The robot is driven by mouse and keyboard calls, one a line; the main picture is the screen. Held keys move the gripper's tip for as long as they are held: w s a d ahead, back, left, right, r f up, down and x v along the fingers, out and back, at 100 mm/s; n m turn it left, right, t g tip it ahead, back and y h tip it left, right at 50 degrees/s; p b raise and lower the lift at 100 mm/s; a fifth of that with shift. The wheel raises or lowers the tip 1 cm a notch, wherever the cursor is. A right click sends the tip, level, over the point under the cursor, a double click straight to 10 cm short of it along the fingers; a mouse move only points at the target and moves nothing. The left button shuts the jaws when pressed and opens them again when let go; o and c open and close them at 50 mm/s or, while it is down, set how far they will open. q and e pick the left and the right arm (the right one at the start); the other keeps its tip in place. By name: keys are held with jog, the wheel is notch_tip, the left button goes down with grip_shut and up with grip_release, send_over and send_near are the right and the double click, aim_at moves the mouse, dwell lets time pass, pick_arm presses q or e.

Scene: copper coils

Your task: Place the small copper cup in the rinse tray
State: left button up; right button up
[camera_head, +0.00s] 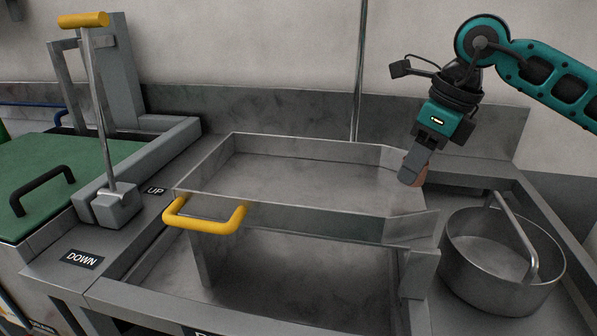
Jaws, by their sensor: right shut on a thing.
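My right gripper (408,180) comes in from the upper right with its fingers pointing down. My left gripper is not in view.
A round metal pot (470,285) with a raised bail handle stands at the right. A lever with a yellow grip (84,20) rises at the left, near UP and DOWN labels. A green lid (75,165) with a black handle lies at far left. A thin vertical rod (358,90) stands behind the tray.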

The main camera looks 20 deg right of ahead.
send_over(309, 188)
jog(key=shift+s+d, duration=0.25)
jog(key=shift+s, duration=0.15)
notch_tip(309, 188, down, 3)
jog(key=shift+r, duration=0.1)
jog(key=shift+f, duration=0.35)
jog(key=shift+f+b, duration=0.15)
jog(key=shift+b, duration=0.25)
jog(key=o, duration=1)
